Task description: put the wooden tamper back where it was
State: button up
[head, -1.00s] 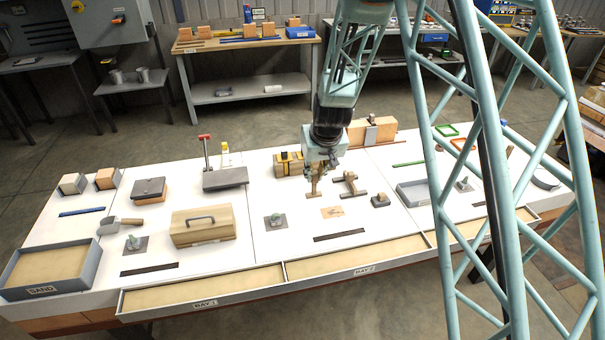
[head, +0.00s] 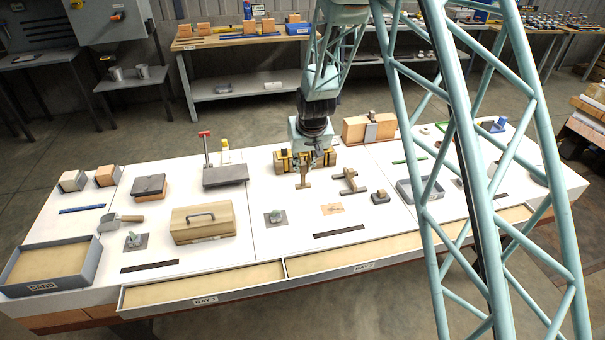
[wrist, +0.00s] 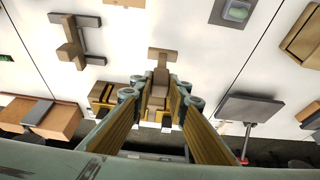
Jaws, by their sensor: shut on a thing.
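The wooden tamper (head: 304,180) hangs down from my gripper (head: 308,166), its foot low over the white bench in the middle panel. I cannot tell whether the foot touches the bench. A tan card with a dark mark (head: 332,210) lies in front and to the right of it.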

aim_at(302, 173)
jog(key=shift+w+a+f+b, duration=0.1)
jog(key=shift+f+b, duration=0.1)
jog(key=shift+f, duration=0.7)
jog(key=shift+w+a+f+b, duration=0.1)
jog(key=shift+f+b, duration=0.1)
jog(key=shift+f, duration=0.65)
jog(key=shift+f, duration=0.2)
jog(key=o, duration=0.8)
jog(key=shift+o, duration=0.2)
jog(key=shift+r, duration=0.15)
jog(key=p+v, duration=0.1)
jog(key=v, duration=1.1)
jog(key=shift+p, duration=0.35)
